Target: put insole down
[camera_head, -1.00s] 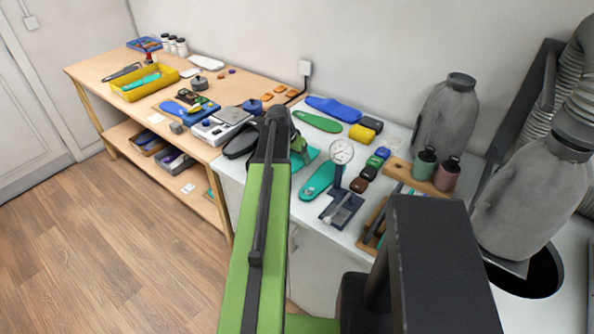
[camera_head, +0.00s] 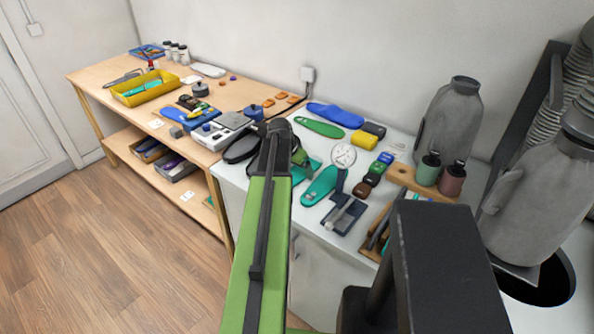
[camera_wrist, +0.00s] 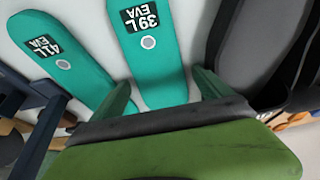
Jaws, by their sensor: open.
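A teal insole marked 39 L EVA (camera_wrist: 150,60) lies on the white bench top (camera_head: 362,240) in the wrist view. My gripper (camera_wrist: 165,88) is open, with one green finger on each side of this insole's near end; I cannot tell whether they touch it. In the head view my gripper (camera_head: 301,158) is partly hidden by my arm, and only part of the teal insole there (camera_head: 308,171) shows. A second teal insole, marked 41 L EVA (camera_wrist: 62,58), lies to its left in the wrist view; in the head view it is beside the gauge (camera_head: 320,186).
A dial gauge on a dark stand (camera_head: 344,214) stands close to the insoles. A black item (camera_wrist: 262,40) lies right of my gripper in the wrist view. Green (camera_head: 319,127) and blue (camera_head: 335,115) insoles lie behind. Bottles (camera_head: 428,168) and a wooden tool holder crowd the right.

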